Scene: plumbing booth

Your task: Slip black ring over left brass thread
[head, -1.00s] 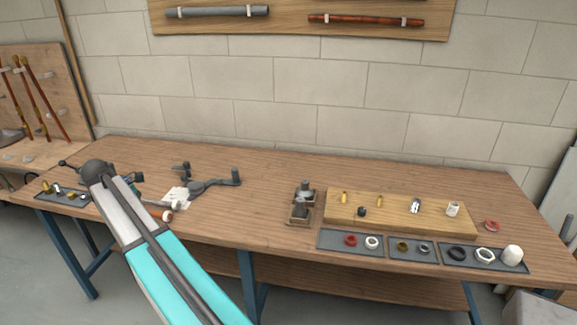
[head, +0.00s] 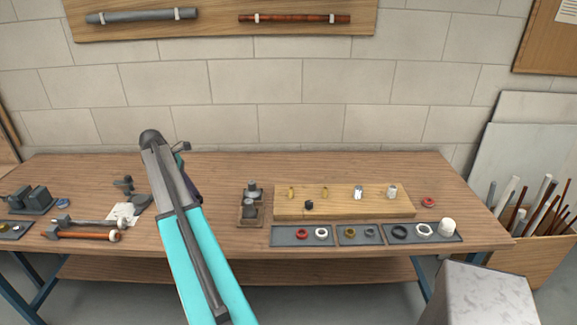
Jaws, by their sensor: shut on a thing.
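The left brass thread (head: 291,192) stands upright at the left end of the wooden board, with nothing visible around it. Another brass thread (head: 325,191) stands to its right. A black ring (head: 400,231) lies in the right-hand grey tray; I cannot tell whether it is the task's ring. My gripper (head: 184,147) shows only as a small dark shape behind my arm, above the bench and well left of the board. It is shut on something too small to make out.
A small black part (head: 309,205) sits on the board's front side, near the left brass thread. A block with grey fittings (head: 250,208) stands left of the board (head: 350,208). Grey trays line the bench front. A red ring (head: 428,203) lies right of the board.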

